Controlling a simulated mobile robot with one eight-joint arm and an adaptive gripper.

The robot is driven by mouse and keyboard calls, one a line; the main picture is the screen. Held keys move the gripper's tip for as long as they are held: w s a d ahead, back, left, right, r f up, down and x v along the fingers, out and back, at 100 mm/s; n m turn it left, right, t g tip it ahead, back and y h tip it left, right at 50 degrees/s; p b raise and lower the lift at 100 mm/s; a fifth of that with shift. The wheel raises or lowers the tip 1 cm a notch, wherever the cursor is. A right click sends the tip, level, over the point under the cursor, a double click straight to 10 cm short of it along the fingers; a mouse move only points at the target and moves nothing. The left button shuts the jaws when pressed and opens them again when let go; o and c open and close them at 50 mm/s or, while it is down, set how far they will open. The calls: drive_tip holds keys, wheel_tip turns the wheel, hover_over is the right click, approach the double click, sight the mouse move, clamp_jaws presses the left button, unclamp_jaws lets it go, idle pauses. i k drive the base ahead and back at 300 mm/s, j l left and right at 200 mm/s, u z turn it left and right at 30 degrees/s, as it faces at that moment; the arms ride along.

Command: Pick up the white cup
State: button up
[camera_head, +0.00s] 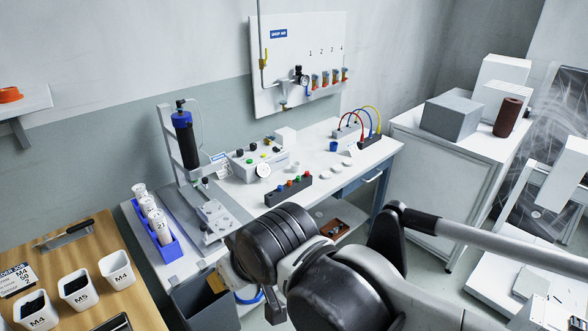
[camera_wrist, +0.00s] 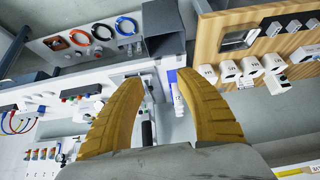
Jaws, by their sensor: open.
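Several white cups (camera_head: 158,223) stand in a row in a blue rack (camera_head: 168,251) at the left of the white bench in the head view. In the wrist view, the rack and part of a white cup (camera_wrist: 178,98) show beside the right finger, partly covered by it. My gripper (camera_wrist: 159,80) has two yellow fingers spread wide apart, with nothing between them. It is apart from the cups, but its distance from them is unclear. In the head view my dark arm hides most of the gripper.
White labelled bins (camera_head: 76,290) and a tool (camera_head: 66,233) lie on a wooden table (camera_head: 113,233) at the left. A grey bin (camera_head: 205,303) stands below the bench front. A column with a blue-black cylinder (camera_head: 184,135) rises behind the rack.

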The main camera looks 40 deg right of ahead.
sight(295, 164)
drive_tip(key=i+l+z, duration=0.3)
drive_tip(key=z, duration=0.15)
drive_tip(key=i+l+z, duration=0.15)
drive_tip(key=i+z, duration=0.7)
drive_tip(key=i+j+z, duration=0.15)
drive_tip(key=i+z, duration=0.3)
drive_tip(key=i, duration=0.05)
